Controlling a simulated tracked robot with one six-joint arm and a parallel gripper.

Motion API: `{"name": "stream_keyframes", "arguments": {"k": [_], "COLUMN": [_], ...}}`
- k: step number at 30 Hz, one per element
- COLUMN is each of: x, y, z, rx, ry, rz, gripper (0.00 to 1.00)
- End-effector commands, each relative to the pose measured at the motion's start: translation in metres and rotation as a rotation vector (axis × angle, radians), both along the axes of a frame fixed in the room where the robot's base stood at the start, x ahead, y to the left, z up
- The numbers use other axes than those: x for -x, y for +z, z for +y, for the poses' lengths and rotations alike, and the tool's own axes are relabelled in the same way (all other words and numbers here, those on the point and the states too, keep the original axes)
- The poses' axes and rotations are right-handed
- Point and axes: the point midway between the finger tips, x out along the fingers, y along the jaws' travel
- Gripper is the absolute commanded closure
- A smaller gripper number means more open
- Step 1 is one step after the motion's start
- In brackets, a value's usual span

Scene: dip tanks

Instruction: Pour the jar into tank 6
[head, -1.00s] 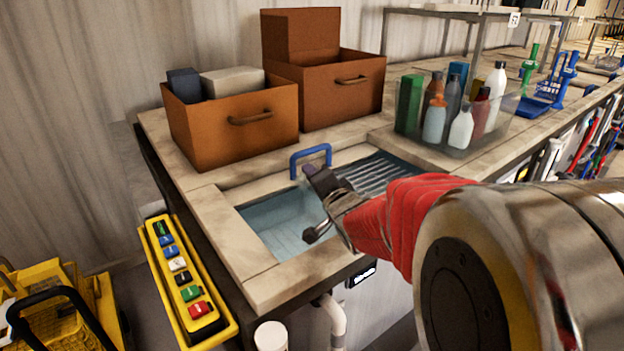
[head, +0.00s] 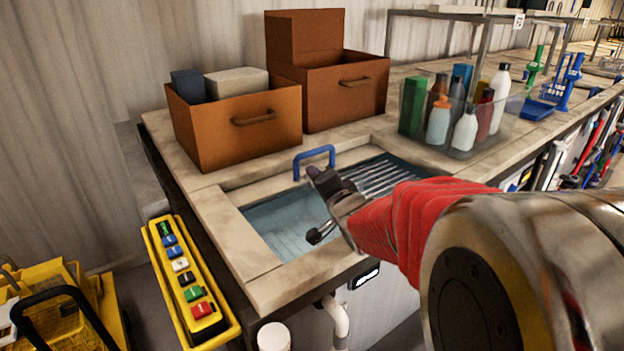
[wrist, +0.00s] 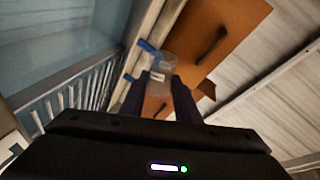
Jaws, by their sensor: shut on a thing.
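My gripper (head: 316,207) is above the sunken tank (head: 283,228), which holds pale blue liquid, in the head view. In the wrist view the dark fingers of my gripper (wrist: 167,92) are shut on a clear jar (wrist: 161,68) with a small white label. The jar is hard to make out in the head view, and its contents cannot be told. The tank's liquid fills the upper left of the wrist view (wrist: 55,35). A label (head: 366,276) on the front below the tank is too small to read.
A blue handle (head: 314,161) stands at the tank's back edge, and a ribbed rack (head: 385,172) lies to its right. Orange-brown boxes (head: 240,125) stand behind. A clear bin (head: 478,142) of bottles is at the right. A yellow button panel (head: 187,283) hangs at the front left.

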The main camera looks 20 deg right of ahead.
Motion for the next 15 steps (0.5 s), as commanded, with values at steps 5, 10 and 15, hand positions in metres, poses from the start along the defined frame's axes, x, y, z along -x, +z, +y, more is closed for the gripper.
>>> {"name": "stream_keyframes", "arguments": {"k": [5,10,15], "x": [-0.0005,-0.0008,-0.0013], "y": [-0.0007,-0.0029,-0.0049], "z": [-0.0027,-0.0048,-0.0073], "rx": [-0.044,-0.108,-0.174], "ry": [-0.001,-0.001,-0.002], "rz": [0.008,0.022,0.034], "gripper": [0.94,0.94,0.94]}}
